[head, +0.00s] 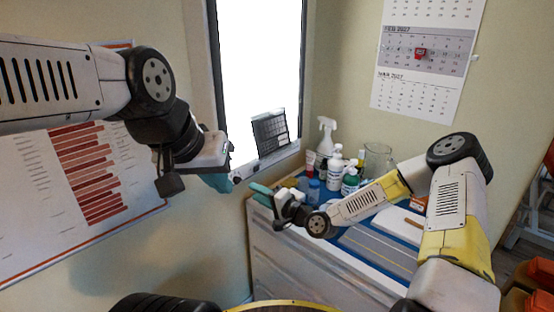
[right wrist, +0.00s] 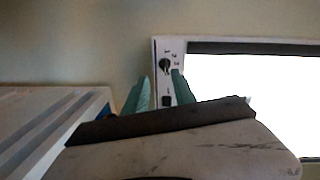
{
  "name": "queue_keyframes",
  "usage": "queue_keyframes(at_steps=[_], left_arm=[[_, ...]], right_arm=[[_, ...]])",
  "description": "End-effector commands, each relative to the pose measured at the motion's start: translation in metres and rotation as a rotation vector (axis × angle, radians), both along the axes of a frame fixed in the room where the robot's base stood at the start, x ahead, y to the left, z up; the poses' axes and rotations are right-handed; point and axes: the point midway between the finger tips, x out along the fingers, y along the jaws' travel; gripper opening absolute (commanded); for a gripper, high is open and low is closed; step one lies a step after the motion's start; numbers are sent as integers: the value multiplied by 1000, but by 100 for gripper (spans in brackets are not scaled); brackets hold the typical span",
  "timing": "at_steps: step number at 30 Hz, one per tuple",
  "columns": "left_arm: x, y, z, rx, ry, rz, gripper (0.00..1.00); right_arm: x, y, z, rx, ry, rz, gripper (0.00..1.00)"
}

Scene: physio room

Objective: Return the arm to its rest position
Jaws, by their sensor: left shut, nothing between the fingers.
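My left arm comes in from the upper left in the head view, raised in front of a wall poster. Its left gripper (head: 220,181) has teal fingers, mostly hidden behind the wrist, near the lower left corner of the bright panel; it holds nothing visible. My right arm reaches in from the right, over the cabinet top. Its right gripper (head: 259,193) is at the cabinet's left end, apart from the panel. In the right wrist view the two teal fingers (right wrist: 160,88) stand apart with nothing between them.
The lit white panel (head: 255,70) hangs on the wall; its frame has a knob (right wrist: 165,65). The cabinet (head: 290,262) holds bottles, a spray bottle (head: 326,138) and a glass beaker (head: 377,158) beside my right forearm. A calendar (head: 425,55) hangs at right, a chart (head: 85,175) at left.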

Motion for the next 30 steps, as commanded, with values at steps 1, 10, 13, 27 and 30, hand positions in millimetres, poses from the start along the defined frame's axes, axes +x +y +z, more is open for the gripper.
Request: queue_keyframes(at_steps=[1, 10, 13, 27, 30], left_arm=[[0, 0, 0, 0, 0, 0, 0], [0, 0, 0, 0, 0, 0, 0], [0, 0, 0, 0, 0, 0, 0], [0, 0, 0, 0, 0, 0, 0], [0, 0, 0, 0, 0, 0, 0]], right_arm=[[-1, -2, 0, -67, -13, 18, 32], [-17, -58, -4, -642, -53, 121, 32], [-22, -88, 9, -816, -57, 129, 32], [-103, -223, 137, -1323, 33, 38, 32], [-135, -242, 166, -1354, 61, 17, 32]])
